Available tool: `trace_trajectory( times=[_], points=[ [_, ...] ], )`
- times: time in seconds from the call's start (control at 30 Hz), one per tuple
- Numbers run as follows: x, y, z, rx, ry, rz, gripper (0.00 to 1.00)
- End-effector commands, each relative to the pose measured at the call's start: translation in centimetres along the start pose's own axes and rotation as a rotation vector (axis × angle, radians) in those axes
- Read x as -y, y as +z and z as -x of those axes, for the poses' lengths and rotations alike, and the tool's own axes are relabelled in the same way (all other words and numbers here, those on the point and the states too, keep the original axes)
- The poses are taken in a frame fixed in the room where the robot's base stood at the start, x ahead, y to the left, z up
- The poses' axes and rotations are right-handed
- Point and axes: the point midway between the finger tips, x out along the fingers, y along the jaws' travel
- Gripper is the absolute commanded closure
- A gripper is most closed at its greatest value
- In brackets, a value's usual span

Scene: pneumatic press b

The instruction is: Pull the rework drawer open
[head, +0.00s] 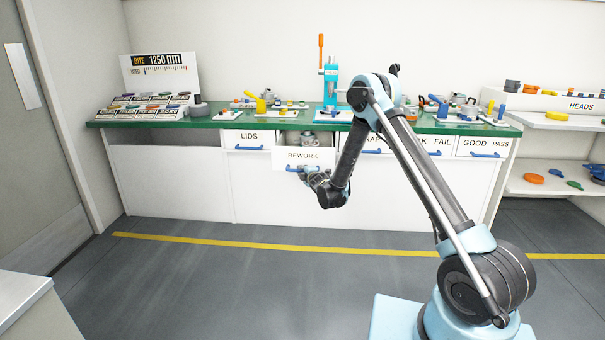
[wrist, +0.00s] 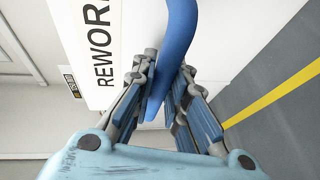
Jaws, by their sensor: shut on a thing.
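The rework drawer (head: 290,156) stands out from the bench front in the head view, with grey parts (head: 308,138) showing inside it. Its white front with the word REWORK also shows in the wrist view (wrist: 88,20). The drawer's blue handle (wrist: 178,40) runs between my gripper's fingers in the wrist view. My gripper (wrist: 163,95) is shut on this handle. In the head view my gripper (head: 314,176) is at the drawer's front, and my wrist hides part of the handle.
The LIDS drawer (head: 248,138) to the left and the GOOD PASS drawer (head: 484,147) to the right are closed. A green bench top (head: 160,123) above carries a blue press (head: 330,85) and several small parts. The floor (head: 250,280) in front is clear, with a yellow line (head: 230,243).

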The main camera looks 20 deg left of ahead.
Motion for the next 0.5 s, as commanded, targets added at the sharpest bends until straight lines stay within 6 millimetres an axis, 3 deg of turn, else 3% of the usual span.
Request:
trace_trajectory(
  times=[0.27, 0.3, 0.37, 0.5],
  points=[
    [0.16, 0.20, 0.01, 0.005, -0.005, 0.001, 1.00],
    [0.17, 0.17, 0.00, 0.005, -0.005, 0.001, 0.80],
    [0.16, 0.07, 0.00, 0.004, -0.004, 0.001, 0.66],
    [0.12, -0.18, -0.01, 0.001, -0.003, 0.002, 0.65]
  ],
)
